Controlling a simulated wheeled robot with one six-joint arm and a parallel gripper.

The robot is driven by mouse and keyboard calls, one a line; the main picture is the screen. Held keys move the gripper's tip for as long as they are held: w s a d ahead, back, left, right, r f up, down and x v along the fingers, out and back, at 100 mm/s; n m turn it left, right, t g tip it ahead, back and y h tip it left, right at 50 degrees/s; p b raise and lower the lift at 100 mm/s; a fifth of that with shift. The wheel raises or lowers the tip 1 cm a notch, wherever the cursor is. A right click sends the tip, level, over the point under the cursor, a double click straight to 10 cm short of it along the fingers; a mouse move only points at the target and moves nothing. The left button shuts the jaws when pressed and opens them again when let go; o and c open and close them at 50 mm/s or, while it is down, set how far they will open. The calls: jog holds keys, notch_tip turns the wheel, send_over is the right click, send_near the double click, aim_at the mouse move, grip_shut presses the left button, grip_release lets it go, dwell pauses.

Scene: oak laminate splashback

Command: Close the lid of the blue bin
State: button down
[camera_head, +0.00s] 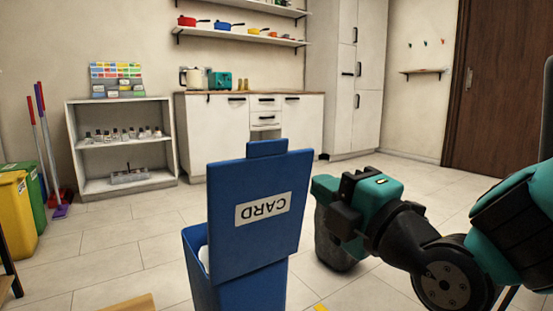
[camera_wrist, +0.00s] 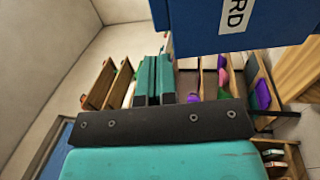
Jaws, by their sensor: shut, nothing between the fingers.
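The blue bin (camera_head: 250,293) stands in the lower middle of the head view. Its lid (camera_head: 262,222) is open, standing up nearly vertical, with a tab on top and an upside-down CARD label. The bin's opening shows at the left, with something white inside. My gripper (camera_head: 318,190) is just right of the lid in the head view, shut and empty. Whether it touches the lid cannot be told. In the wrist view the closed teal fingers (camera_wrist: 156,78) point up the picture, and the lid (camera_wrist: 195,30) fills the upper right, apart from them in the picture.
A yellow bin (camera_head: 17,215) and a green bin (camera_head: 38,190) stand at the far left, beside mops (camera_head: 50,150). A white shelf unit (camera_head: 122,150) and cabinets (camera_head: 222,132) line the back wall. Tiled floor (camera_head: 150,225) is clear between them and the blue bin.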

aim_at(270, 149)
jog(key=p+x, duration=0.3)
jog(key=x, duration=0.1)
jog(key=p+x, duration=0.7)
jog(key=shift+w+a+r+p, duration=0.1)
jog(key=shift+w+r+p, duration=0.25)
jog(key=shift+p, duration=0.05)
jog(key=shift+w+a+f+p, duration=0.1)
jog(key=shift+w+a+p, duration=0.35)
jog(key=shift+w, duration=0.1)
jog(key=shift+w, duration=0.1)
